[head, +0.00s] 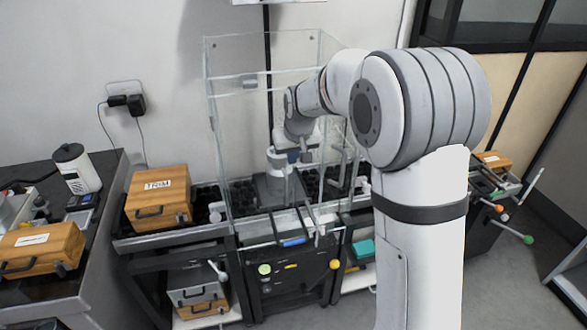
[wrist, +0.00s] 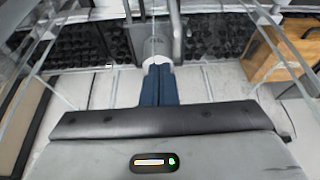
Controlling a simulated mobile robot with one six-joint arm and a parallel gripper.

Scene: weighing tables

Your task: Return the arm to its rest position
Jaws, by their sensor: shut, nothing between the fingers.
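My arm reaches across the head view from the right to the clear glass enclosure (head: 222,140) on the middle table. My gripper (head: 293,158) is at its end, low within the outline of the enclosure. In the wrist view my gripper (wrist: 159,72) shows two dark blue fingers pressed together, with nothing held between them. A pale rounded part of a grey upright device (wrist: 158,48) stands just beyond the fingertips. I cannot tell if they touch it. The same grey device (head: 275,185) shows below the gripper in the head view.
Glass panes and metal rails surround the gripper closely. A wooden box (head: 158,198) marked TRIM stands left of the enclosure. Another wooden box (head: 40,248) and a white canister (head: 76,168) are on the left bench. A green-tipped rod (head: 515,234) sticks out at the right.

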